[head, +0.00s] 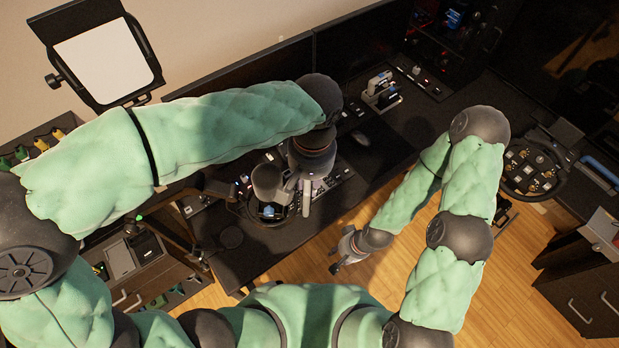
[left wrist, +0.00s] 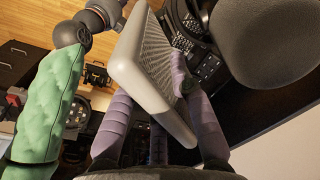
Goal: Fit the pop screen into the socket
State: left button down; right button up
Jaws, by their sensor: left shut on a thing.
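My left gripper (left wrist: 158,98) is shut on the pop screen, a pale grey, thin-edged rectangular piece (left wrist: 140,72) with a fine mesh face, tilted between its purple fingers. In the head view the pop screen (head: 307,196) shows as a small pale strip below my left wrist, beside a dark grey rounded cylinder, apparently a microphone (head: 268,182). The cylinder looms large at the upper right of the left wrist view (left wrist: 268,38). I cannot make out the socket. My right gripper (head: 338,266) hangs over the floor in front of the desk, away from the pop screen; its opening is unclear.
The dark desk (head: 235,262) carries a keyboard, a mouse (head: 361,138) and a small white-and-black device (head: 380,92). Monitors (head: 362,40) line the back. A white panel light (head: 103,60) stands at upper left.

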pick_arm(q)
jog(key=shift+f, duration=0.15)
jog(key=c, duration=1)
grip_release()
jog(key=shift+c, duration=0.2)
notch_tip(320, 180, up, 12)
jog(key=shift+d, duration=0.2)
